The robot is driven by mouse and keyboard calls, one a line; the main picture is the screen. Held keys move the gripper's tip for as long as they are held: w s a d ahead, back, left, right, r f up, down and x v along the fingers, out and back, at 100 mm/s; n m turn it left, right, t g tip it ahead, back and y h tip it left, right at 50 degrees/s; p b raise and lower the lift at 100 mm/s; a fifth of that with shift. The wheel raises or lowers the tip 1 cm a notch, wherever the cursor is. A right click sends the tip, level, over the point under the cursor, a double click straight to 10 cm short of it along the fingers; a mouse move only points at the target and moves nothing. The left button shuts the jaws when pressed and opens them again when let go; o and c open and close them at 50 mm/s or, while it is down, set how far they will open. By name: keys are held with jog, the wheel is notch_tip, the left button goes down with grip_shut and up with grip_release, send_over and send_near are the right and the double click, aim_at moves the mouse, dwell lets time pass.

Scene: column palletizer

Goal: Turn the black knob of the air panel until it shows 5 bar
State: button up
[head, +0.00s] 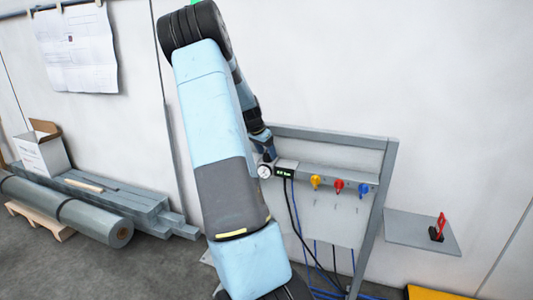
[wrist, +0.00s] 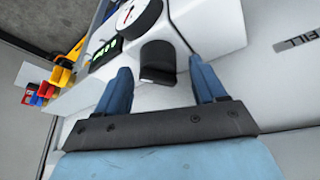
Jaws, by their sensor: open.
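The air panel (head: 330,218) is a grey frame with a light board against the wall. A round white gauge (head: 264,171) and a small box with a green display (head: 285,170) sit at its upper left. In the wrist view the black knob (wrist: 158,62) stands just ahead of my open gripper (wrist: 160,75), between and slightly beyond the fingertips. The gauge (wrist: 130,13) and green display (wrist: 104,52) also show there, the gauge partly cut off. The display figures are too small to read. My arm hides the knob in the head view.
Yellow (head: 316,182), red (head: 339,186) and blue (head: 363,190) valve handles sit right of the display. Hoses and cables hang below. A grey shelf (head: 420,232) with a red lever stands at right.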

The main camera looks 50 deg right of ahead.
jog(key=shift+d+f, duration=0.1)
jog(key=shift+f, duration=0.15)
jog(key=shift+c, duration=0.5)
jog(key=c, duration=0.9)
